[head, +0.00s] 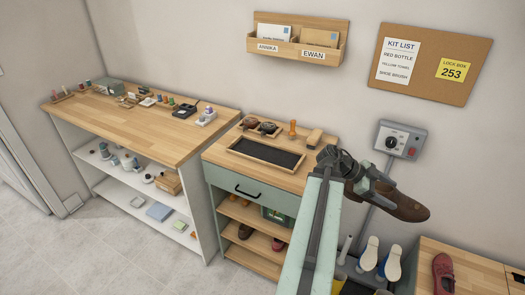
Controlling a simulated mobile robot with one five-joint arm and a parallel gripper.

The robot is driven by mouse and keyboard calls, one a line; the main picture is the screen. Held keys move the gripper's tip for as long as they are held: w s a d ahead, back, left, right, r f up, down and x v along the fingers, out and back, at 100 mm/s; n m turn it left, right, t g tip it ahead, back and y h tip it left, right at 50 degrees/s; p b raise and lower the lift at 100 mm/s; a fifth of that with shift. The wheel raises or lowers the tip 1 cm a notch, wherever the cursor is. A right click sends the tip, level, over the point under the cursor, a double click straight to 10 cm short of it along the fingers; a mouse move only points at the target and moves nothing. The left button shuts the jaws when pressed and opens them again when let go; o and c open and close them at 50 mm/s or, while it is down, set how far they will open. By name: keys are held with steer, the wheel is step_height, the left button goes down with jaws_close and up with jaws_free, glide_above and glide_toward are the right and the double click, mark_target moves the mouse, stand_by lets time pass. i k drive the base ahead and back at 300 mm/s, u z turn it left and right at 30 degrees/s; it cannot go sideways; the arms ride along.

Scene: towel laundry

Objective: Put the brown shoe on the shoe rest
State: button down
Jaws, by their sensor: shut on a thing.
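The brown shoe (408,209) is in my gripper (377,190), to the right of the small green cabinet. My gripper is shut on it and holds it up in the air, with the toe pointing right. The jaws hide the shoe's left part. A wood-framed dark tray (265,154) lies empty on the cabinet top, left of my gripper and apart from the shoe. I cannot tell for sure whether this tray is the shoe rest.
Brown items (260,127), a wooden knob and a block stand behind the tray. A cluttered wooden table (150,128) is at left. At lower right, pale-soled shoes (381,256) stand upright near a peg, and a red shoe (443,273) lies on a wooden top. A grey control box (399,139) hangs behind my gripper.

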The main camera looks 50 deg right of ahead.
mark_target(266, 154)
steer(key=i, duration=1.55)
steer(key=u, duration=0.15)
